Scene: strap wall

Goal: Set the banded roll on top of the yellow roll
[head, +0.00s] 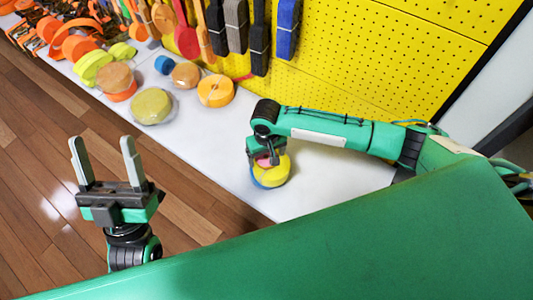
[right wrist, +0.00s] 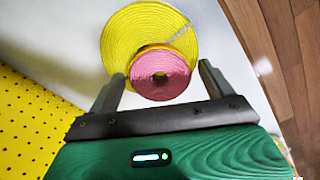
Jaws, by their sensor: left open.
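A small roll with a pink top face and an orange-yellow side, which looks like the banded roll (right wrist: 160,72), sits over a wider yellow roll (right wrist: 122,40) in the right wrist view, a little off its centre. In the head view the yellow roll (head: 274,174) stands on the white surface with blue at its lower left side. My right gripper (right wrist: 163,72) is over the stack, one finger each side of the pink roll, with narrow gaps showing. In the head view its fingers are mostly hidden. My left gripper (head: 104,160) is open and empty over the floor.
An olive-yellow roll (head: 151,106), an orange roll (head: 216,91) and several other rolls stand on the white shelf (head: 320,182) to the left. Straps hang on the yellow pegboard (head: 350,60) behind. The shelf is clear around the stack.

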